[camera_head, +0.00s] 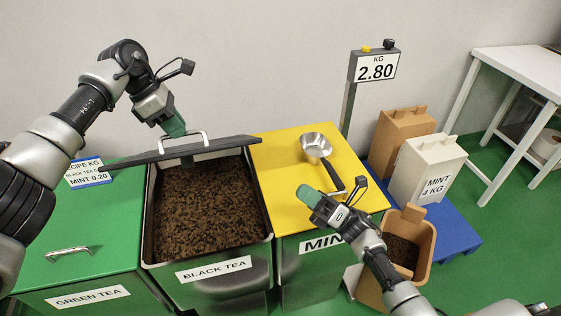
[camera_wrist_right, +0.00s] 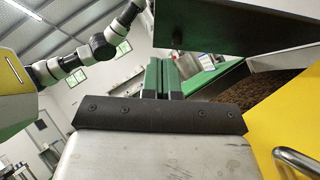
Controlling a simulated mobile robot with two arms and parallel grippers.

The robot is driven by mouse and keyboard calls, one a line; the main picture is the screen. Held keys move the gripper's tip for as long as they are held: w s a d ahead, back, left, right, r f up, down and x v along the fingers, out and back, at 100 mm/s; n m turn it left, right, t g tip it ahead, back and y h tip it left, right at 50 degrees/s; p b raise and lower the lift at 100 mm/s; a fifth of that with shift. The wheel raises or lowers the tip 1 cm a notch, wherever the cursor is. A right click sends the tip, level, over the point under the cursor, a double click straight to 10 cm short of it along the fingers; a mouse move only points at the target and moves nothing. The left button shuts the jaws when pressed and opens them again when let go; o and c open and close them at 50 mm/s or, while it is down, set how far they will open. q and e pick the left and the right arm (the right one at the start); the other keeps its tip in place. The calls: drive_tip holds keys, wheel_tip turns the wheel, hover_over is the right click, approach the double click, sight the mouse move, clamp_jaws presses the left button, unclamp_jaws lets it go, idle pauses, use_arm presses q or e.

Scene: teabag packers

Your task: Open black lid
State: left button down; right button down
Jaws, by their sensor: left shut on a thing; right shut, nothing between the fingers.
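The black lid (camera_head: 158,155) is raised and tilted above the BLACK TEA bin (camera_head: 215,279), which stands open and shows dark tea (camera_head: 205,210). My left gripper (camera_head: 177,132) is shut on the lid's metal handle (camera_head: 186,142). In the right wrist view the underside of the black lid (camera_wrist_right: 245,25) hangs over the tea. My right gripper (camera_head: 318,203) is shut and empty above the front of the yellow MINT lid (camera_head: 285,165). Its green fingers also show together in the right wrist view (camera_wrist_right: 162,75).
A metal scoop (camera_head: 316,145) lies on the yellow lid. The GREEN TEA bin (camera_head: 85,240) stands left, with a recipe sign (camera_head: 88,172) behind it. A scale display (camera_head: 375,67) reads 2.80. An open container (camera_head: 420,238) and a white MINT container (camera_head: 422,170) are at right.

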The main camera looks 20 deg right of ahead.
use_arm(q)
drive_tip(key=shift+w+a+f, duration=0.1)
drive_tip(key=shift+a+f, duration=0.05)
drive_tip(key=shift+f, duration=0.15)
use_arm(e)
drive_tip(key=w+d+r+x, duration=0.1)
drive_tip(key=d+x, duration=0.1)
drive_tip(key=x, duration=1)
drive_tip(key=shift+w+a+r, duration=0.15)
drive_tip(key=shift+a+r, duration=0.05)
drive_tip(key=shift+r, duration=0.25)
use_arm(q)
drive_tip(key=shift+w+d+f, duration=0.1)
drive_tip(key=shift+d+f, duration=0.05)
drive_tip(key=shift+d, duration=0.1)
use_arm(e)
drive_tip(key=shift+w+d+r, duration=0.2)
drive_tip(key=shift+w+r, duration=0.75)
drive_tip(key=shift+r, duration=0.15)
use_arm(q)
drive_tip(key=c, duration=1.6)
unclamp_jaws()
drive_tip(key=o, duration=0.4)
drive_tip(key=shift+w, duration=0.15)
drive_tip(key=shift+o, duration=0.2)
use_arm(e)
drive_tip(key=shift+w+f, duration=0.15)
drive_tip(key=shift+f, duration=0.05)
